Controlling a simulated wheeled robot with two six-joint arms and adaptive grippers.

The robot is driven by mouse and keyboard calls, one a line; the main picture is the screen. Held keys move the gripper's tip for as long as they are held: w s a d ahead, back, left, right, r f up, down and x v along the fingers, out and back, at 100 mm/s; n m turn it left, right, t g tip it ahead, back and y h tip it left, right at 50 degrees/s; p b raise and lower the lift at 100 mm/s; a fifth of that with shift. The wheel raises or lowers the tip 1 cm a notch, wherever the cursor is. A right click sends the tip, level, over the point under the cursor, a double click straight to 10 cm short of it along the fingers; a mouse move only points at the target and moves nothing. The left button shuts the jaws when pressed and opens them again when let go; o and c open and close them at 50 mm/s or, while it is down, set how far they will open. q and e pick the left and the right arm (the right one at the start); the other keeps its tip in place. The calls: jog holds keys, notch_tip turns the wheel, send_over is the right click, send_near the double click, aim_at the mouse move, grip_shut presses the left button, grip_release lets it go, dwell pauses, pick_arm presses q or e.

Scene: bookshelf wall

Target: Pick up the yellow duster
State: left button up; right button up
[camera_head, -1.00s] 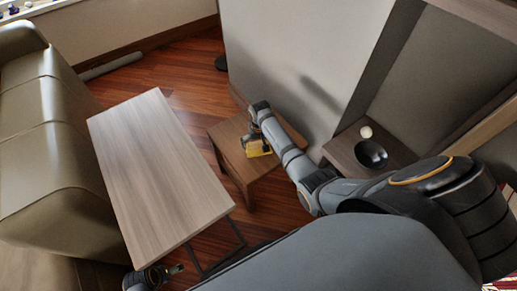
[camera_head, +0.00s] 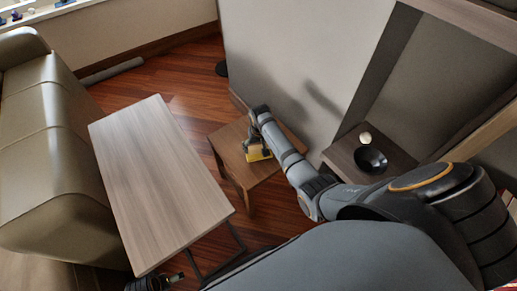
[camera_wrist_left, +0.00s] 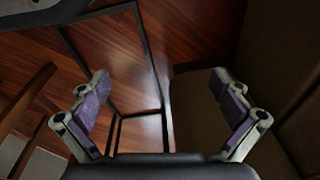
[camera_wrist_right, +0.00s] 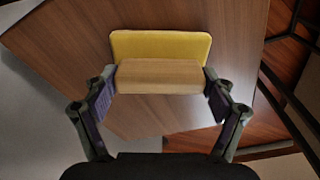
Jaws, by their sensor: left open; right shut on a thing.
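The yellow duster (camera_wrist_right: 160,46) has a yellow pad and a light wooden block handle (camera_wrist_right: 158,76). It is at the small brown side table (camera_head: 240,167), where its yellow pad (camera_head: 256,155) shows below my right gripper (camera_head: 252,146). In the right wrist view, my right gripper (camera_wrist_right: 158,90) is shut on the wooden handle, with one finger at each end. I cannot tell whether the pad touches the tabletop. My left gripper (camera_wrist_left: 160,100) is open and empty, low beside the long table; its arm shows at the bottom left of the head view (camera_head: 165,283).
A long light wooden table (camera_head: 160,185) stands left of the side table, beside a beige sofa (camera_head: 45,160). A grey wall panel (camera_head: 305,60) is close behind the side table. A low shelf at right holds a black bowl (camera_head: 371,159) and a pale ball (camera_head: 365,138).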

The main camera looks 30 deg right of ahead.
notch_tip(320, 180, up, 8)
jog(key=p, duration=0.2)
jog(key=shift+p, duration=0.35)
pick_arm(q)
jog(key=s+a+f, duration=0.2)
jog(key=s+f, duration=0.3)
jog(key=f, duration=0.1)
jog(key=shift+f, duration=0.15)
pick_arm(e)
jog(key=shift+r, duration=0.45)
notch_tip(320, 180, up, 8)
jog(key=r+p, duration=0.1)
jog(key=p, duration=0.8)
notch_tip(320, 180, up, 11)
jog(key=p, duration=1.1)
send_over(258, 146)
pick_arm(q)
jog(key=s+r, duration=1.1)
jog(key=r, duration=0.2)
jog(key=shift+s+a, duration=0.25)
jog(key=shift+a, duration=0.05)
jog(key=shift+c, duration=0.4)
